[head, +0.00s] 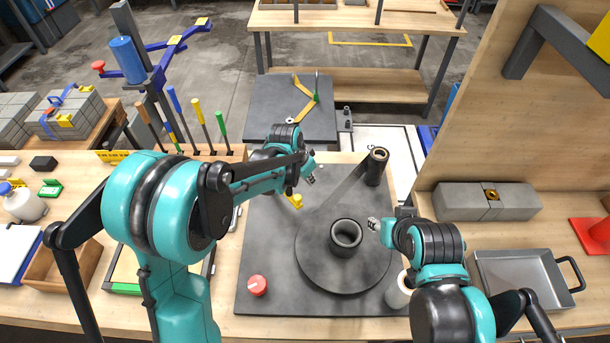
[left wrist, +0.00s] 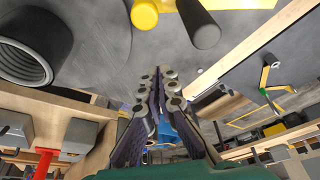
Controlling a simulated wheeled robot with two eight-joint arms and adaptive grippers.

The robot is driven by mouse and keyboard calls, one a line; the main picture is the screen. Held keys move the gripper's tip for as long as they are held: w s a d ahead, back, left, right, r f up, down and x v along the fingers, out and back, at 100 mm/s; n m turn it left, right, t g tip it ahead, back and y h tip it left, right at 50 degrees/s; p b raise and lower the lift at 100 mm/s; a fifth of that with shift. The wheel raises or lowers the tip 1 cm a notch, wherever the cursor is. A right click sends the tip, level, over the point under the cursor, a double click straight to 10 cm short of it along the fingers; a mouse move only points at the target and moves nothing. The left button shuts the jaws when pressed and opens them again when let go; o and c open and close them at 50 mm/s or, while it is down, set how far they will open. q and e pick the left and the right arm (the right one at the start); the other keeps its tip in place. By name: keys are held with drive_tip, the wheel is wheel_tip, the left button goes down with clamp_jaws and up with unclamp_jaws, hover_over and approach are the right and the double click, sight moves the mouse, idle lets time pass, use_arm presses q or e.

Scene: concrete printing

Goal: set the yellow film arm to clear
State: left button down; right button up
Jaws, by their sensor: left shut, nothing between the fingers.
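A small yellow part (head: 295,201), likely the yellow film arm, shows on the dark plate just below my left gripper. My gripper and forearm hide what is around it. In the left wrist view a yellow piece (left wrist: 145,13) shows at the top edge, with a dark cylinder beside it. My left gripper (head: 310,176) is above the plate, apart from the yellow part. Its fingers (left wrist: 160,85) are together and empty in the left wrist view. My right gripper (head: 373,224) is right of the dark ring; its fingers are too small to read.
A dark ring (head: 346,238) stands on a round turntable (head: 315,262). A dark upright roll (head: 376,166) stands behind it, and a red knob (head: 257,285) is at the front left. A yellow and green jointed piece (head: 304,96) lies on a farther dark table. A metal tray (head: 520,279) is at right.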

sight(298, 195)
use_arm(q)
drive_tip(key=s+a+f, duration=0.2)
drive_tip(key=shift+s+f+b, duration=0.15)
drive_tip(key=shift+f+b, duration=0.15)
drive_tip(key=shift+b, duration=0.05)
drive_tip(key=shift+a, duration=0.1)
drive_tip(key=shift+s+a+m, duration=0.45)
drive_tip(key=shift+a+m, duration=0.05)
drive_tip(key=s+a+m+g+b, duration=0.1)
drive_tip(key=s+a+m+b, duration=0.1)
drive_tip(key=a, duration=0.6)
drive_tip(key=shift+s+a+m+g+h, duration=0.25)
drive_tip(key=shift+s+m+g+h, duration=0.15)
drive_tip(key=shift+s+m, duration=0.6)
drive_tip(key=shift+w+a, duration=0.1)
drive_tip(key=shift+w, duration=0.1)
